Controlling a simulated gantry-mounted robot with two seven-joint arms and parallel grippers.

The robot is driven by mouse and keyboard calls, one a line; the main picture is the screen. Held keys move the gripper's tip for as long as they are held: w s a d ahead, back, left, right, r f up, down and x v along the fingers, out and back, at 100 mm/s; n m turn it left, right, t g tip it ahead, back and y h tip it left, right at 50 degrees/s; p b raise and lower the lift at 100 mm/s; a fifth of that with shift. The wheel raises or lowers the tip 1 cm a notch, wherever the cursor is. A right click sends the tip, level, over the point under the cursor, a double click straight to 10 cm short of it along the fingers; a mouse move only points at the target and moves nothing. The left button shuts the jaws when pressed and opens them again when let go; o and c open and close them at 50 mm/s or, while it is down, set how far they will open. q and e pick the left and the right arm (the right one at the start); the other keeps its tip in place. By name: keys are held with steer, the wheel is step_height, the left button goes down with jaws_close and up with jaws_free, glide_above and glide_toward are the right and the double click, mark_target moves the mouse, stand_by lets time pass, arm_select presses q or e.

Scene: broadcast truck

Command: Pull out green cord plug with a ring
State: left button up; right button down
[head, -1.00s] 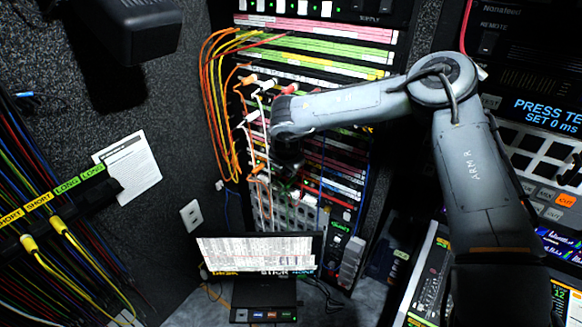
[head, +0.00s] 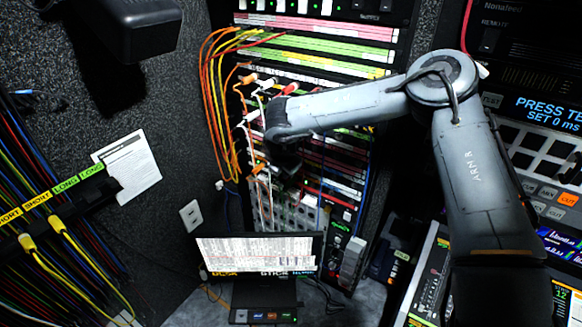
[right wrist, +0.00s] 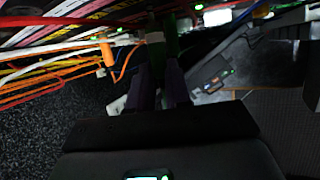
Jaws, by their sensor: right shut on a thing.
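My right gripper (head: 286,172) is at the front of the cabled rack in the head view, below the orange and white cords. In the right wrist view its two fingers (right wrist: 165,75) are close together on a dark green cord plug (right wrist: 170,36). A pale band shows beside the plug between the fingertips; I cannot tell whether it is the ring. The plug's far end is dark, so I cannot tell whether it still sits in a socket.
Orange cords (head: 212,100) loop down the rack's left side, and an orange plug (right wrist: 107,52) hangs left of my fingers. A monitor (head: 258,256) stands below the rack. Yellow-plugged cables (head: 62,226) hang on the left wall.

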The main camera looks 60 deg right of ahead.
steer(key=shift+a, duration=0.5)
stand_by(0.3)
steer(key=shift+a+b, duration=0.3)
steer(key=shift+b, duration=0.15)
steer(key=a+b, duration=0.1)
steer(key=a, duration=0.2)
steer(key=shift+b, duration=0.4)
steer(key=shift+w, duration=0.1)
stand_by(0.6)
steer(key=a+b, duration=0.1)
steer(key=a, duration=0.2)
stand_by(0.5)
